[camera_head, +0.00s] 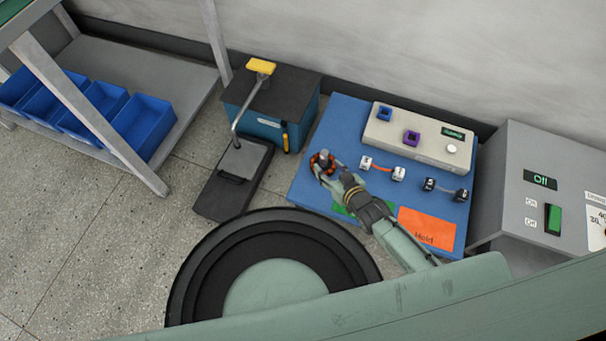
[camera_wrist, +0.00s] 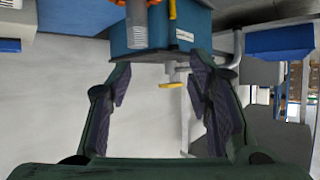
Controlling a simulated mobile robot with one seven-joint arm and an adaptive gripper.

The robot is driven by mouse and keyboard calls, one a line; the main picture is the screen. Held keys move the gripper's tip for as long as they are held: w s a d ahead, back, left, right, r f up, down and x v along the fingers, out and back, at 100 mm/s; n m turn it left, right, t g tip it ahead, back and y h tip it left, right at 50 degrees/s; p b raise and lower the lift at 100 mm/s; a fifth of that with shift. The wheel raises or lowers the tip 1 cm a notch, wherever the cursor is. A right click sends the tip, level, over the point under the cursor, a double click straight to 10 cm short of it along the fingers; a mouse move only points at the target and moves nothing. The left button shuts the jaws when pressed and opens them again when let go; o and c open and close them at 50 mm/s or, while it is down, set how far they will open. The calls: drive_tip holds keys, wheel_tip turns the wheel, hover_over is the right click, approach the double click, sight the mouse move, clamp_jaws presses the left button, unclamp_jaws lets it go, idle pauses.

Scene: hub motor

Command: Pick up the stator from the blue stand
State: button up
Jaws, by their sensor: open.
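The likely stator (camera_head: 318,161), a small round part with orange and dark areas and a grey top, is at the left side of the blue stand surface (camera_head: 330,125). In the wrist view a grey upright post with orange beside it, probably the same part (camera_wrist: 137,25), shows at the top edge and is cut off. My gripper (camera_head: 334,174) is beside the part in the head view, on its right. In the wrist view my gripper (camera_wrist: 158,86) has its fingers wide apart with nothing between them. The fingers partly cover the part in the head view, so contact cannot be told.
A grey panel (camera_head: 415,150) with buttons stands behind. Two small connector pairs (camera_head: 382,168) (camera_head: 444,190), an orange sheet (camera_head: 428,228) and a green patch lie near my arm. A teal box (camera_head: 262,125) with a dark top stands left. A grey switch cabinet (camera_head: 510,200) stands right.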

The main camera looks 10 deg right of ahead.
sight(327, 156)
drive_tip(key=shift+h, duration=0.3)
drive_tip(key=w+f+b, duration=0.1)
drive_tip(key=w+d+f+b, duration=0.1)
drive_tip(key=w+f+b, duration=0.1)
drive_tip(key=w, duration=0.1)
drive_tip(key=shift+d+f+b, duration=0.2)
drive_tip(key=shift+d+b, duration=0.05)
drive_tip(key=shift+b, duration=0.15)
drive_tip(key=shift+w, duration=0.3)
drive_tip(key=b+x, duration=0.4)
drive_tip(key=x, duration=0.1)
drive_tip(key=shift+d+f+b, duration=0.15)
drive_tip(key=shift+d+b, duration=0.05)
drive_tip(key=shift+b, duration=0.1)
drive_tip(key=shift+w, duration=0.1)
clamp_jaws()
